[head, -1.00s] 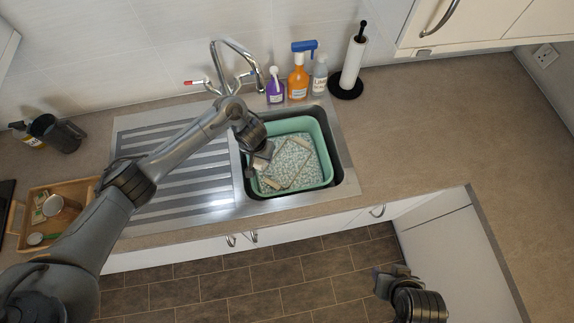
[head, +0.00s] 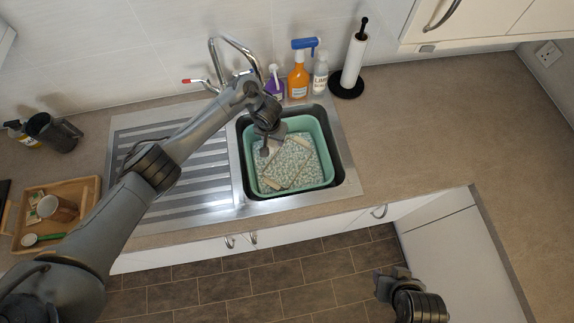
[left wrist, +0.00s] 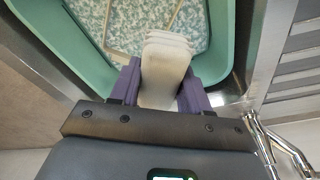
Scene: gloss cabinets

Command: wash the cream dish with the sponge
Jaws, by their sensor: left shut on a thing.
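My left gripper (head: 266,147) reaches down into the green basin (head: 331,172).
A tap (head: 214,65) stands behind the sink. A purple bottle (head: 275,88), an orange spray bottle (head: 298,82), a clear bottle (head: 320,75) and a paper-towel stand (head: 354,60) line the back. A wooden tray (head: 85,190) is at left. The right counter is clear.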

